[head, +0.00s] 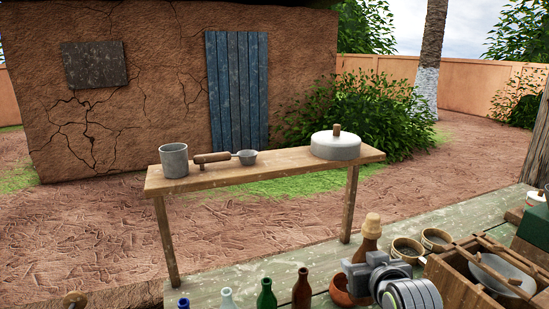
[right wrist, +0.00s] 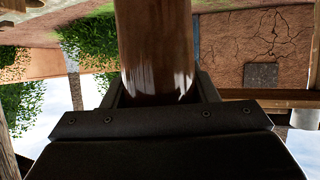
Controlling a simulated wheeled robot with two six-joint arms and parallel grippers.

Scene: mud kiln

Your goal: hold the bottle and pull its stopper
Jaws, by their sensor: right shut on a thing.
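A brown bottle (head: 369,246) with a tan cork-like stopper (head: 372,226) in its mouth stands upright at the near right in the head view. My right gripper (head: 375,270) is shut around the bottle below the stopper and hides its lower part. In the right wrist view the glossy brown bottle (right wrist: 157,60) fills the space between the jaws. Whether its base touches anything is hidden.
Several small bottles, including a green one (head: 266,294), stand left of my right gripper. A terracotta bowl (head: 341,291) lies close by it. Right are small round pots (head: 436,239) and a wooden crate (head: 452,290). A bench (head: 285,163) with metal vessels stands behind.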

